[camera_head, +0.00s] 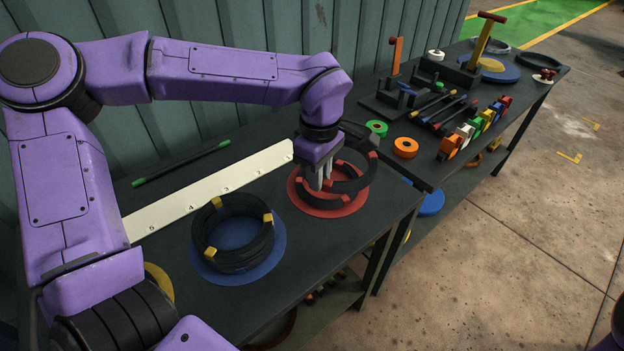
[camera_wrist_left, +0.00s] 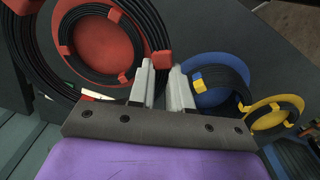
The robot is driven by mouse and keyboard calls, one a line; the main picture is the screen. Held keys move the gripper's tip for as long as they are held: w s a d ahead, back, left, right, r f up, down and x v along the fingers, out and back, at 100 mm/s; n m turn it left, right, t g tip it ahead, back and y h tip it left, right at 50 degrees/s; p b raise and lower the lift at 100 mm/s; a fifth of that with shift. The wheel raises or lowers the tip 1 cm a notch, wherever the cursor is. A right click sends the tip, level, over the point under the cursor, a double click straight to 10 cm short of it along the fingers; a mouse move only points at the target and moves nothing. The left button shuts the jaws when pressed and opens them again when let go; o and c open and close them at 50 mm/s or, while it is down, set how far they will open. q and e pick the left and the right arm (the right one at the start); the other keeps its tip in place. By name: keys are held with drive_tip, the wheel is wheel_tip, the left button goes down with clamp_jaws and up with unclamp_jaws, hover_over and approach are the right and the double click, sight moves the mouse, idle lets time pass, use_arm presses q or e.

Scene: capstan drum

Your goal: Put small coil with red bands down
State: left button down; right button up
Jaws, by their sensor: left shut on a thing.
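My left gripper (camera_head: 325,181) points down over the red disc (camera_head: 326,211) on the near table. It is shut on the small coil with red bands (camera_head: 357,184), a black ring. In the left wrist view a red band (camera_wrist_left: 160,57) of this coil sits at the fingertips (camera_wrist_left: 165,70). In that view the red disc (camera_wrist_left: 104,41) lies beyond, with a black banded ring on it inside the nearer arc. Whether the held coil touches what is below is hard to tell. My right gripper is out of view.
A black coil with yellow bands (camera_head: 233,248) lies on a blue disc (camera_head: 272,258) to the left. A white numbered strip (camera_head: 205,190) and a green-tipped rod (camera_head: 180,164) lie behind. The table right holds an orange ring (camera_head: 405,147), a green ring (camera_head: 376,128) and colored blocks.

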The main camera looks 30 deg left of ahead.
use_arm(q)
hover_over(311, 196)
drive_tip(key=d, duration=0.1)
wheel_tip(311, 196, down, 6)
drive_tip(key=shift+r, duration=0.15)
drive_tip(key=shift+a+f+p, duration=0.1)
drive_tip(key=shift+f+p, duration=0.1)
drive_tip(key=shift+p, duration=0.1)
drive_tip(key=shift+a+f, duration=0.25)
drive_tip(key=shift+a, duration=0.05)
wheel_tip(311, 196, down, 4)
drive_tip(key=shift+w+r+p, duration=0.15)
drive_tip(key=shift+r+p, duration=0.1)
drive_tip(key=shift+p, duration=0.15)
drive_tip(key=shift+s, duration=0.2)
drive_tip(key=c, duration=1.1)
unclamp_jaws()
drive_tip(key=shift+f, duration=0.15)
drive_tip(key=shift+o, duration=0.2)
